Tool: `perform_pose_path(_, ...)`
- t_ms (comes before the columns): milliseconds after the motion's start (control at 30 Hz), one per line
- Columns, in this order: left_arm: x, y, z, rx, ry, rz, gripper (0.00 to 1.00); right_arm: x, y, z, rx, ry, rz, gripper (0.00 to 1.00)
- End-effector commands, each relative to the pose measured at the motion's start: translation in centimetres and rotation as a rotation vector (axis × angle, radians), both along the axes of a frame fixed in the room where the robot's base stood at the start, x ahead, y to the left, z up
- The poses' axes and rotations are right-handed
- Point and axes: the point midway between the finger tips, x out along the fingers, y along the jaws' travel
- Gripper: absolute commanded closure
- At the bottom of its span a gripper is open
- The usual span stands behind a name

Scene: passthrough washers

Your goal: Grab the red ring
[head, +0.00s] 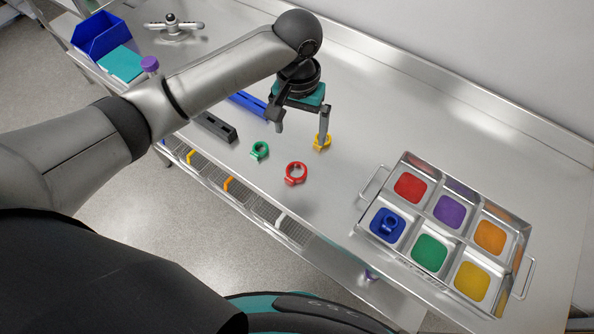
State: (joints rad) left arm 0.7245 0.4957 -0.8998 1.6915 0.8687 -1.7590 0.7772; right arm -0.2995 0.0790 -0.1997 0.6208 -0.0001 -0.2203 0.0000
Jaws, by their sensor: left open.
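The red ring (296,173) lies flat on the steel table near its front edge, with nothing touching it. My left gripper (301,136) is open and empty. It points down above the table, behind the red ring in the picture. One finger is at the left and the other is at the right, close to the yellow ring (322,142). I cannot tell whether that finger touches the yellow ring. A green ring (260,150) lies to the left of the red ring. My right gripper does not show.
A metal tray (363,215) with coloured compartments stands at the right; a blue ring (388,224) sits in its blue compartment. Blue (247,104) and black (215,127) bars lie left of the gripper. The table between rings and tray is clear.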

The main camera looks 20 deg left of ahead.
Motion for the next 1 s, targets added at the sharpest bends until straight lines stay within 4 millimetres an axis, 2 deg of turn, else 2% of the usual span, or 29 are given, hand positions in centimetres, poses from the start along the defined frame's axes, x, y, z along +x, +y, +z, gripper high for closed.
perform_pose_path(67, 0.4, 0.6, 0.6, 0.019, 0.006, 0.018, 0.0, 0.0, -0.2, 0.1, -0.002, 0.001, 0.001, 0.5)
perform_pose_path(167, 0.4, 0.9, 0.4, 0.027, 0.013, 0.026, 0.0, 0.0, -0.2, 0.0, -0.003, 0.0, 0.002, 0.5)
perform_pose_path(267, 0.4, 0.9, -1.0, 0.027, 0.015, 0.028, 0.0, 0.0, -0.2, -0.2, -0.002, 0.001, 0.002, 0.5)
perform_pose_path(500, 0.3, 0.8, -6.2, 0.026, 0.014, 0.027, 0.0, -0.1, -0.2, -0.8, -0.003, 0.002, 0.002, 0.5)
perform_pose_path(600, 0.3, 0.8, -7.8, 0.026, 0.014, 0.026, 0.0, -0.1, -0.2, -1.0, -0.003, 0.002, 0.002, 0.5)
perform_pose_path(867, 0.2, 0.7, -9.7, 0.026, 0.011, 0.024, 0.0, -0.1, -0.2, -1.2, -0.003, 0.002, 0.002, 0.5)
perform_pose_path(1000, -0.3, 0.6, -11.7, 0.026, 0.012, 0.024, 0.0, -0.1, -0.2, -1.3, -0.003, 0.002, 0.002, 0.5)
